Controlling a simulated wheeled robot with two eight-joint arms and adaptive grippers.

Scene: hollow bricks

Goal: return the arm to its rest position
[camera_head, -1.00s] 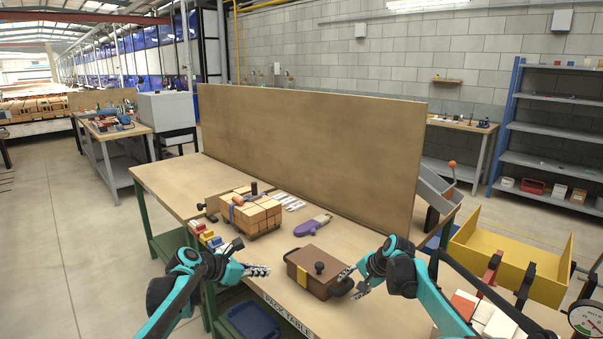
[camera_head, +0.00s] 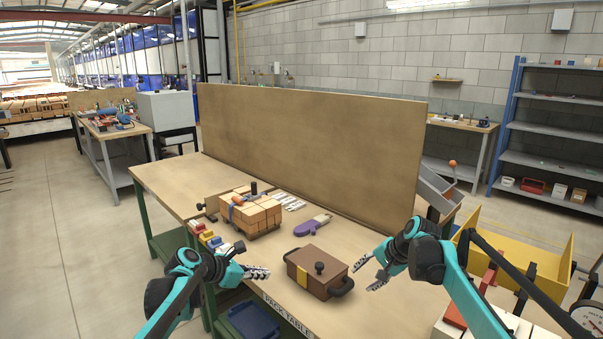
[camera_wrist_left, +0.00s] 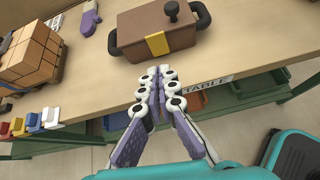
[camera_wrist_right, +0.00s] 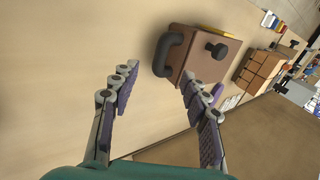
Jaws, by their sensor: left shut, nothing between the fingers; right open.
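My right gripper (camera_head: 377,277) is open and empty above the table, to the right of a brown box (camera_head: 318,272) with black side handles, a black knob and a yellow band. In the right wrist view its two fingers (camera_wrist_right: 158,88) are spread, with the box (camera_wrist_right: 205,55) beyond them and bare table between. My left gripper (camera_head: 257,272) is shut and empty at the table's front edge, to the left of the box. In the left wrist view its fingers (camera_wrist_left: 155,95) lie together, just short of the box (camera_wrist_left: 157,30).
A stack of orange bricks (camera_head: 250,212) stands on the table (camera_head: 165,185) at the left. A purple mitt (camera_head: 309,227) lies behind the box. A tall brown board (camera_head: 310,150) closes the back. A yellow bin (camera_head: 520,268) stands at the right.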

